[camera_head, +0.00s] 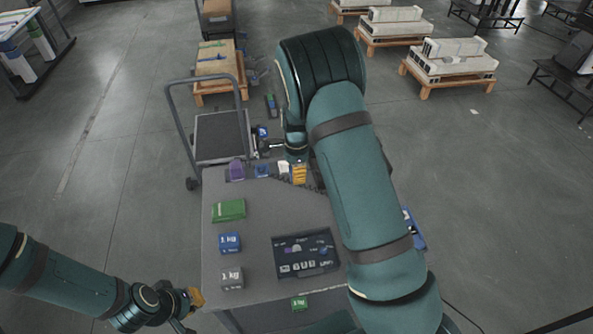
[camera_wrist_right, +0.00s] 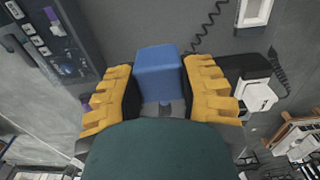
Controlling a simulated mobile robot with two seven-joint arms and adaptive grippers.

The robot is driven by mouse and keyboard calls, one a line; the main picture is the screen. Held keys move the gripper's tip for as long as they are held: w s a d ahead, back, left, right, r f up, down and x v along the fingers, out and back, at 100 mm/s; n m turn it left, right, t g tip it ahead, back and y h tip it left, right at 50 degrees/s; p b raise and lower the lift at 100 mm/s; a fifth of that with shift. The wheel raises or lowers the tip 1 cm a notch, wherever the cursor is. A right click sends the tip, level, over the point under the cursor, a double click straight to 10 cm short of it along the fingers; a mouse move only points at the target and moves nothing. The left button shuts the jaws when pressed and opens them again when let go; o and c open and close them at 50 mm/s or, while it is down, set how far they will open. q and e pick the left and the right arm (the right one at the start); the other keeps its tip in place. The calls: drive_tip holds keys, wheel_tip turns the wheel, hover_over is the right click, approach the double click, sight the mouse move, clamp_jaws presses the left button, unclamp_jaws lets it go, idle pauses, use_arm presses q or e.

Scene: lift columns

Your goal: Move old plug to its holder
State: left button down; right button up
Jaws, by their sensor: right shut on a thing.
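My right gripper (camera_wrist_right: 158,92) has its yellow fingers on both sides of a blue block-like piece (camera_wrist_right: 158,70), apparently the plug, shut on it. The lower end of the piece is hidden behind my wrist. In the head view the right gripper (camera_head: 299,174) is at the far edge of the grey table, right of a small white piece (camera_head: 283,168). The held piece cannot be made out clearly there. My left gripper (camera_head: 188,298) is at the lower left, off the table's left edge; its finger gap is not clear. I cannot tell which thing is the plug's holder.
The grey table (camera_head: 255,198) carries a purple piece (camera_head: 236,171), a blue piece (camera_head: 262,171), a green box (camera_head: 229,210), two 1 kg blocks (camera_head: 230,243) and a dark panel (camera_head: 305,253). A cart (camera_head: 222,137) stands behind. A coiled cord (camera_wrist_right: 208,28) and white connector (camera_wrist_right: 258,95) are near the right gripper.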

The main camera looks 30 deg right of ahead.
drive_tip(key=shift+r+p, duration=1.1)
drive_tip(key=shift+r, duration=0.3)
